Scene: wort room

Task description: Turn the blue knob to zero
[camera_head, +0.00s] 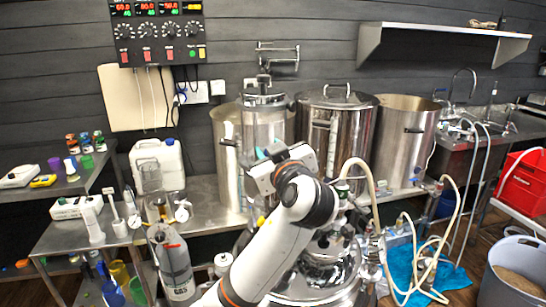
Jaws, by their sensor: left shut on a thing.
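My left arm comes up from the bottom middle, and its gripper (268,157) is at the front of a tall narrow steel vessel (263,115). The gripper is shut on a small blue-teal part, the blue knob (261,153), of which only slivers show between and beside the fingers. The hand hides most of the knob, so its pointer and any scale marks cannot be read. My right gripper is not in view.
Large steel kettles (338,130) stand behind and right of the hand. A control panel (157,30) with dials hangs on the wall. A white jug (157,165) and a grey gas cylinder (172,265) stand left. Loose hoses (430,262) and a blue cloth (452,275) lie right.

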